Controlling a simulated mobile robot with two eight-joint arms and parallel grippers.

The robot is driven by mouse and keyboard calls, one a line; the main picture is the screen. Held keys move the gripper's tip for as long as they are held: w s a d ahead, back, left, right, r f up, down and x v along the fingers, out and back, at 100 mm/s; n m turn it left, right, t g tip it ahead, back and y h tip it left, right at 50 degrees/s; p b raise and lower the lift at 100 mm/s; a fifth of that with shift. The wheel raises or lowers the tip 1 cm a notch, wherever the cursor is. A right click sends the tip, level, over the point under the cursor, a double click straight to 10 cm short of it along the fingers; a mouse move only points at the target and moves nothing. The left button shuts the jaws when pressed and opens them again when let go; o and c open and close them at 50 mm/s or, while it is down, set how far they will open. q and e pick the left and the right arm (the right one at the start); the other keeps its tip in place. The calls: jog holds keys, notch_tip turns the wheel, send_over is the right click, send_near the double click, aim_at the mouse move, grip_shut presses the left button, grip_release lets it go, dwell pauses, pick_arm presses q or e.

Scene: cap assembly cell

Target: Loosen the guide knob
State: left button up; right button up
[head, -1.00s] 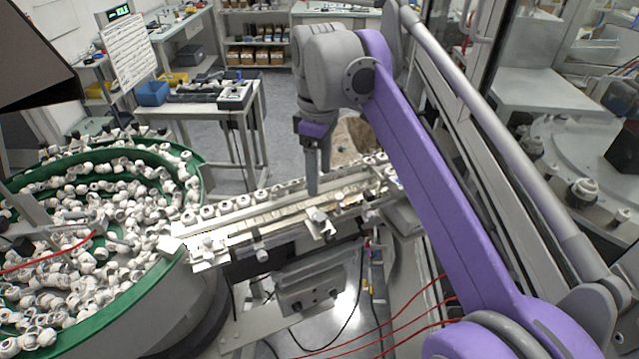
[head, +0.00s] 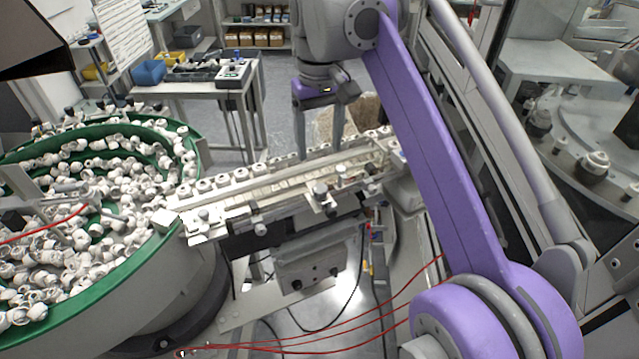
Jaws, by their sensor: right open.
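The guide rail (head: 270,205) runs from the bowl's edge toward the upper right and carries a row of white caps. Small knobs sit along its near side: one knob (head: 320,187) near the middle, another knob (head: 342,170) to its right, and a knob (head: 204,214) at the left end. I cannot tell which is the guide knob. My right gripper (head: 320,150) is open and empty, fingers pointing down, above and behind the rail near the middle knobs. It appears apart from the knobs. My left gripper is not in view.
A green-rimmed feeder bowl (head: 195,165) full of white caps fills the left. Red hoses (head: 385,315) and black cables hang below the rail. My purple right arm crosses the right side.

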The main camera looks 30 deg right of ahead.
aim_at(319, 187)
notch_tip(319, 187, down, 10)
jog(key=shift+b, duration=0.7)
grip_shut()
